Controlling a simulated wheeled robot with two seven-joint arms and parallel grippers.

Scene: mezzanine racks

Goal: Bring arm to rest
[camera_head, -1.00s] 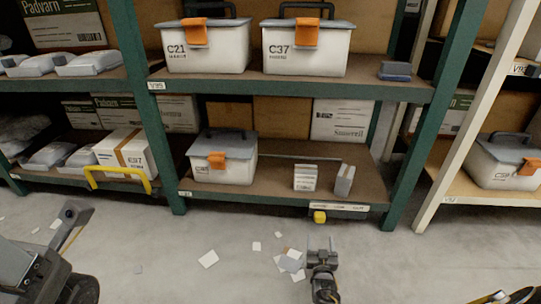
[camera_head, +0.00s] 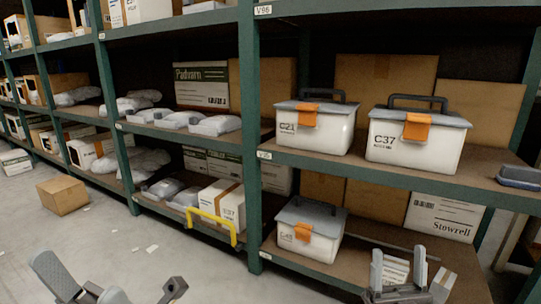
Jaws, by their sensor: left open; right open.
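My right gripper (camera_head: 398,268) is at the bottom right, fingers pointing up and apart. It shows in front of the lower shelf and partly hides a small white box (camera_head: 396,272) there. I cannot tell how far it is from the shelf. No object is held in either gripper.
A green rack holds lidded bins C21 (camera_head: 317,127) and C37 (camera_head: 414,140) above, another lidded bin (camera_head: 309,230) below.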

